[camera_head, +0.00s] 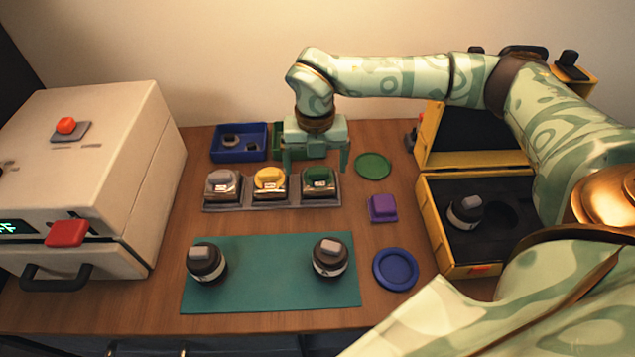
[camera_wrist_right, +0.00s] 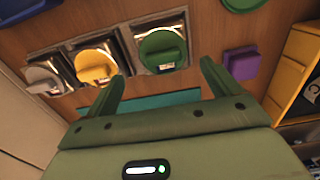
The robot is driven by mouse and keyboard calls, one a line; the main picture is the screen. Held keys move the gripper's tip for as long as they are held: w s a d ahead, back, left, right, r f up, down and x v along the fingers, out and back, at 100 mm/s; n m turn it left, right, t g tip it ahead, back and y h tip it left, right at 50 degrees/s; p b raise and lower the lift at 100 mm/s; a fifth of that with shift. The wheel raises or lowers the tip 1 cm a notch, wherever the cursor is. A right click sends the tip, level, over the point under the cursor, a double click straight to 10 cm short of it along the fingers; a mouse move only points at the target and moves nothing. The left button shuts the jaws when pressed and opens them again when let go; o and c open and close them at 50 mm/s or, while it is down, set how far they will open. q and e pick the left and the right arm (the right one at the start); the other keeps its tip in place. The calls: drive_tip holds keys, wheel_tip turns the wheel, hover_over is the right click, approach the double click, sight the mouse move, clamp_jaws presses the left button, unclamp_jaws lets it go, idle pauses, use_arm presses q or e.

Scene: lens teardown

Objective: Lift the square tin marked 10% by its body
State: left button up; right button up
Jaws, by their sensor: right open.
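Three square metal tins stand in a row in a grey rack (camera_head: 207,207): one with a grey lid (camera_head: 222,185), one with a yellow lid (camera_head: 270,180) and one with a green lid (camera_head: 318,184). Each has a small pale label, too small to read, so I cannot tell which is marked 10%. My right gripper (camera_head: 316,168) is open and empty, pointing down near the green-lidded tin. In the right wrist view, the green-lidded tin (camera_wrist_right: 162,48) shows beyond the gap between the fingertips (camera_wrist_right: 162,72); the yellow-lidded tin (camera_wrist_right: 95,66) lies left of them. My left gripper is not in view.
A purple square block (camera_head: 382,208), a green disc (camera_head: 373,166) and a blue disc (camera_head: 395,269) lie right of the rack. A teal mat (camera_head: 268,290) bears two dark round pieces. An open yellow case (camera_head: 437,240) is at right, a white machine (camera_head: 90,170) at left.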

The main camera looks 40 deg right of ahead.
sight(319, 181)
drive_tip(key=f, duration=0.1)
drive_tip(key=f+b, duration=0.1)
drive_tip(key=f, duration=0.3)
drive_tip(key=shift+s+d, duration=0.2)
drive_tip(key=shift+d, duration=0.1)
drive_tip(key=shift+r, duration=0.15)
drive_tip(key=c, duration=1.1)
